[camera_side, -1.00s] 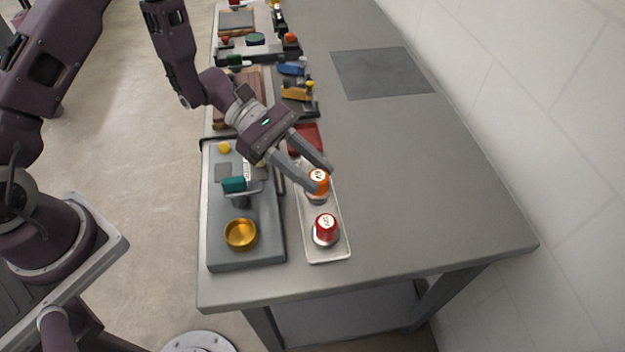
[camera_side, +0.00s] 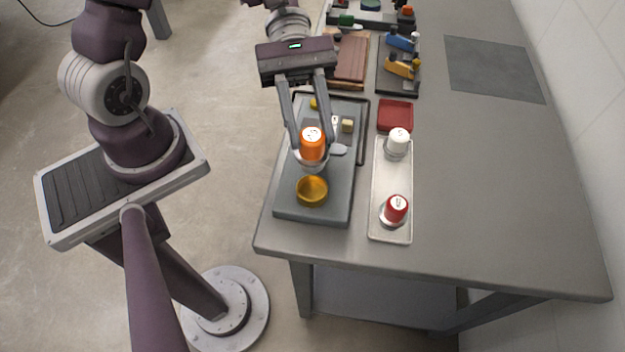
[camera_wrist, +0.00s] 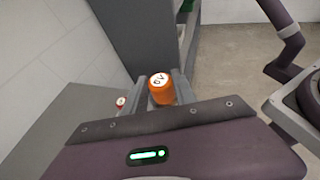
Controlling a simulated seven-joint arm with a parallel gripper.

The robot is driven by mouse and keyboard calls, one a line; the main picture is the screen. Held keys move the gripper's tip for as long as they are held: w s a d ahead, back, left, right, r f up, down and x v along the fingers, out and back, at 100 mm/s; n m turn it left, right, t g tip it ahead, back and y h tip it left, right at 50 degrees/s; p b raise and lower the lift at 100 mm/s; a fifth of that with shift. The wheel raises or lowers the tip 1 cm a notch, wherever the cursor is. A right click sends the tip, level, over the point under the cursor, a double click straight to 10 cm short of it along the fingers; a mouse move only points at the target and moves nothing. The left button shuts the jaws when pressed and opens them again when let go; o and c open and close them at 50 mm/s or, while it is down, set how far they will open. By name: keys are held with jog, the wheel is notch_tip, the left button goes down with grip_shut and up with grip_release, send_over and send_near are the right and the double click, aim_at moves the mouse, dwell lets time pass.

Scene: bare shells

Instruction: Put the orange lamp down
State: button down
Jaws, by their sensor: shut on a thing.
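My gripper (camera_side: 312,148) is shut on the orange lamp (camera_side: 311,140), which has a printed white top and a pale metal lower part. The lamp is roughly upright over the grey fixture board (camera_side: 338,203), just behind the gold cup (camera_side: 312,192). In the side view I cannot tell whether its underside touches the board; what lies directly beneath it is hidden. In the wrist view the orange lamp (camera_wrist: 160,90) sits between the two fingers.
A pale tray (camera_side: 391,177) right of the board holds a white lamp (camera_side: 397,140) at its back and a red lamp (camera_side: 395,209) at its front. A small beige block (camera_side: 347,125) and a grey lever (camera_side: 339,149) are near the gripper.

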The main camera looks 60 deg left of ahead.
notch_tip(320, 180, down, 8)
jog(key=shift+f, duration=0.2)
jog(key=shift+f, duration=0.35)
jog(key=c, duration=1)
grip_release()
jog(key=shift+r, duration=0.25)
jog(key=v, duration=1.2)
jog(key=shift+s+a+r+m+t+y, duration=0.1)
jog(key=shift+s+r+m+t+y, duration=1.65)
jog(key=shift+r+m+y, duration=0.65)
jog(key=shift+s+r+m+t+y, duration=1.8)
jog(key=shift+r+m, duration=0.25)
jog(key=shift+r, duration=0.75)
jog(key=shift+s+a+r+m+t+y, duration=0.1)
jog(key=shift+s+r+m+t+y, duration=1.65)
jog(key=shift+r+m+y, duration=0.65)
jog(key=shift+w+r+h, duration=0.1)
jog(key=shift+r+h, duration=0.15)
jog(key=shift+h, duration=0.05)
